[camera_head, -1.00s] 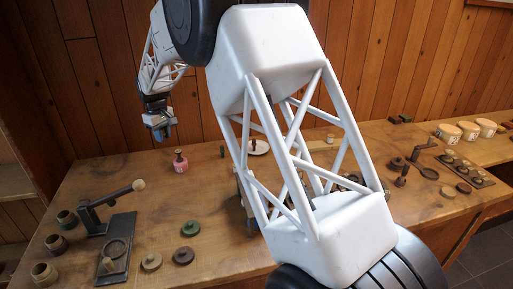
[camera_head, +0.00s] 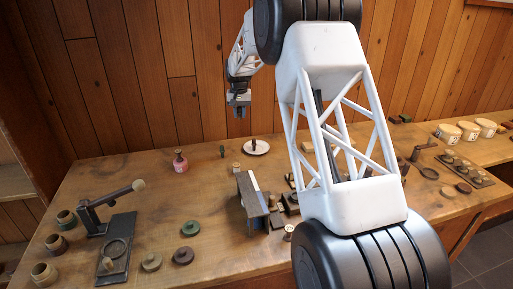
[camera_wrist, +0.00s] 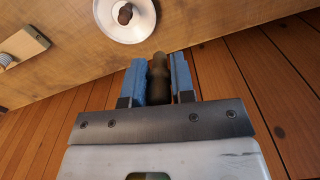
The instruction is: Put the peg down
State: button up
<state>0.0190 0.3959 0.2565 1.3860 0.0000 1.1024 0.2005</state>
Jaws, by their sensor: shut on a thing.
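My gripper (camera_head: 239,108) hangs high above the back of the workbench, near the wood-panelled wall. In the wrist view my gripper (camera_wrist: 159,82) has its two blue pads shut on a dark olive-brown turned peg (camera_wrist: 158,75). The peg's rounded end shows between the pads; the rest is hidden. The peg is too small to make out in the head view. A white round dish (camera_head: 262,150) with a brown piece in its middle stands on the bench below my gripper; the dish also shows in the wrist view (camera_wrist: 104,24), apart from the peg.
A pink bottle (camera_head: 181,165) and a small green piece (camera_head: 222,151) stand left of the dish. A wooden stand (camera_head: 252,203) is in front of it. A lever press (camera_head: 115,250) and several round pieces are at the front left. White pots (camera_head: 448,132) stand right.

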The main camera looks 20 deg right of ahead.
jog(key=d+m, duration=0.3)
jog(key=d, duration=0.5)
send_over(259, 147)
notch_tip(259, 147, down, 4)
jog(key=f, duration=0.1)
jog(key=shift+w+f, duration=0.1)
jog(key=shift+w, duration=0.05)
jog(key=shift+f, duration=2.5)
jog(key=shift+f, duration=0.1)
jog(key=shift+f, duration=2.4)
jog(key=shift+f, duration=0.1)
